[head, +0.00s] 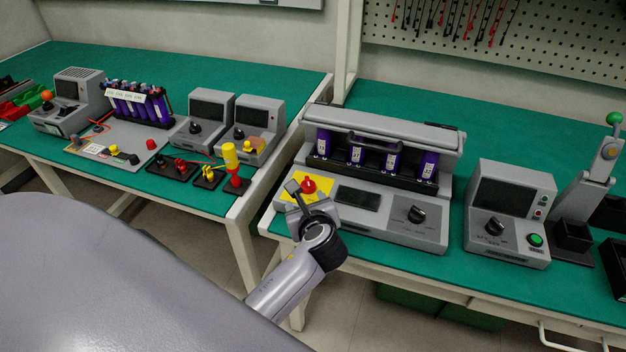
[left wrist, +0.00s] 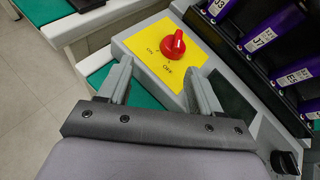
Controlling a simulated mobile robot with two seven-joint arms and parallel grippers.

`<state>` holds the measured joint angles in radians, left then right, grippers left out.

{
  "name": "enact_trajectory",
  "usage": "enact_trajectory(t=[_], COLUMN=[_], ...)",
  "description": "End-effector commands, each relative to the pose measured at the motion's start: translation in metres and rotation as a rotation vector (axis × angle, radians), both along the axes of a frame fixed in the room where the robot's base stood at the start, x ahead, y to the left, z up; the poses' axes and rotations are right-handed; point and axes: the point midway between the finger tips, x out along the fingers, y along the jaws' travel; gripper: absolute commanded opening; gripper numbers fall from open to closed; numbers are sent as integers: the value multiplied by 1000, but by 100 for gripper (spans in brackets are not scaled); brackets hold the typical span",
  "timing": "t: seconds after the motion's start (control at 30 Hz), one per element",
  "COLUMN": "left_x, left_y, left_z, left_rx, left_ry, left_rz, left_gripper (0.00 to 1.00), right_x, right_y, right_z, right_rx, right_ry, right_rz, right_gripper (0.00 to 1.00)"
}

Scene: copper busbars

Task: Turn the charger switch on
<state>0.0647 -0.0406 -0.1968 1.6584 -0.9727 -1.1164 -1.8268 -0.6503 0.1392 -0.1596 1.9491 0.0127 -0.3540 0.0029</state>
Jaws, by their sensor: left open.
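The charger (head: 385,222) is a grey bench unit with several purple battery packs standing in its rear bay. Its switch is a red rotary knob (head: 309,185) on a yellow plate (head: 322,197) at the charger's left front. In the left wrist view, the red knob (left wrist: 173,46) is beside the printed words ON and OFF; which one it points at is unclear. My left gripper (head: 308,201) is just in front of the knob. In the left wrist view, my left gripper (left wrist: 158,68) is open and empty, its fingers short of the knob. My right gripper is not in view.
A black dial (head: 417,214) and a dark display (head: 358,198) are right of the switch on the charger. A grey tester (head: 510,213) with a green button stands farther right. A gap with floor separates this bench from the left bench (head: 215,75), which holds several devices.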

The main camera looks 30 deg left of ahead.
Motion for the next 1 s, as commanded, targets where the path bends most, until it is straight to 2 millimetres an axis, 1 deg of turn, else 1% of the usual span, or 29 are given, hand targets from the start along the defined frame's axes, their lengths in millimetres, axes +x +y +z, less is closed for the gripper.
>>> enact_trajectory(t=[0.03,0.1,0.27,0.7,0.83,1.0], left_x=[8,15,24,61,67,69], left_y=[-2,-3,-1,35,41,43], left_z=[5,10,13,-9,-12,-14], left_rx=[56,122,188,187,186,185], left_ry=[21,48,75,75,73,73], left_rz=[-28,-57,-84,-84,-85,-84], left_gripper=[64,64,64,64,64,64], right_x=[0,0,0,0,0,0], right_y=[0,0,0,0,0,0], right_z=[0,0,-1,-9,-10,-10], right_rx=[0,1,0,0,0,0], right_ry=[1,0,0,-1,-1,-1], right_rz=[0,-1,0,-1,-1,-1], right_gripper=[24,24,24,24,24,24])
